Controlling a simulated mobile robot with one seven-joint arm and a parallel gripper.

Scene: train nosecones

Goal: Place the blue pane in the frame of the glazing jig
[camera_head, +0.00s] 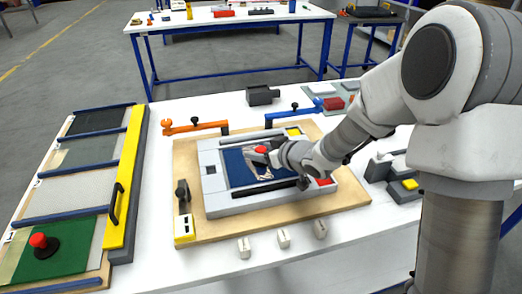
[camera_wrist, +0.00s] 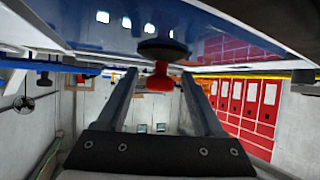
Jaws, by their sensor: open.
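The glazing jig has a pale grey frame (camera_head: 214,183) mounted on a wooden board (camera_head: 185,158). The blue pane (camera_head: 236,165) lies within the frame opening; whether it is fully seated is unclear. It fills the top of the wrist view (camera_wrist: 215,25), with a black round base and a red knob (camera_wrist: 160,78) on its face. My gripper (camera_head: 260,158) is over the pane at the knob. In the wrist view its open fingers (camera_wrist: 158,85) stand either side of the knob, with gaps visible. My gripper and forearm hide part of the pane and the frame's right side.
An orange-handled clamp (camera_head: 195,127), a blue-handled clamp (camera_head: 292,115) and a black-and-yellow clamp (camera_head: 183,210) surround the frame. Left is a rack with a yellow bar (camera_head: 125,185) and a green pane (camera_head: 60,262) with a red knob. Small white blocks (camera_head: 283,238) stand in front.

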